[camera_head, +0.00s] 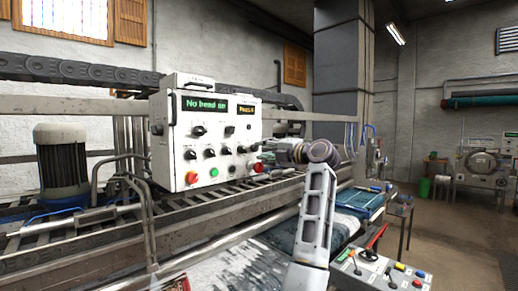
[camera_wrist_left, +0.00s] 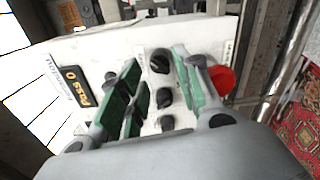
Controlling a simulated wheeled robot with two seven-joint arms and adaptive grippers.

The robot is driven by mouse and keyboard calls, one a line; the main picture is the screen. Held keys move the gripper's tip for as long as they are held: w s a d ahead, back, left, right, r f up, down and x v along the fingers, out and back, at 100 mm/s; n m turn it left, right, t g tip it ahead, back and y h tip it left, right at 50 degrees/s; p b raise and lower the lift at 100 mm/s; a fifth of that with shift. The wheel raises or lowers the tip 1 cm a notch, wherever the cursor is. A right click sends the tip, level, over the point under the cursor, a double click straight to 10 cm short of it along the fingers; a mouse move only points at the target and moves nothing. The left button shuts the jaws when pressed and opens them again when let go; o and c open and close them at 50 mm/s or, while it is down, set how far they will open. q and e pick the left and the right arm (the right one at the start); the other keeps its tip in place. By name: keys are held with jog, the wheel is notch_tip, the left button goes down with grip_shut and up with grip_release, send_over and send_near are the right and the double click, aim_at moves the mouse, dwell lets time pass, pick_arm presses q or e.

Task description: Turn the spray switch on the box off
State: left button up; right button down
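The white control box (camera_head: 220,135) stands on the machine frame, with two lit displays, several black rotary switches, a green button and red knobs. The switch labels are too small to read, so I cannot tell which is the spray switch. My left gripper (camera_head: 272,158) is at the box's right edge in the head view. In the left wrist view its green-padded fingers (camera_wrist_left: 157,62) are open and apart, facing the box front. Black switches (camera_wrist_left: 160,61) show between them, and a red knob (camera_wrist_left: 222,78) is just right of the right finger. Contact cannot be told. My right gripper is not in view.
A motor (camera_head: 61,165) stands left of the box on the roller frame (camera_head: 100,222). A second panel with a red lever (camera_head: 376,238) is at the lower right. A patterned red rug (camera_wrist_left: 302,115) shows in the wrist view. The floor at the right is open.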

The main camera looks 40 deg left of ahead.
aim_at(258, 149)
pick_arm(q)
jog(key=shift+w+a+p, duration=0.15)
jog(key=shift+a+p, duration=0.15)
jog(key=shift+a, duration=1.45)
jog(key=shift+c, duration=0.3)
grip_shut()
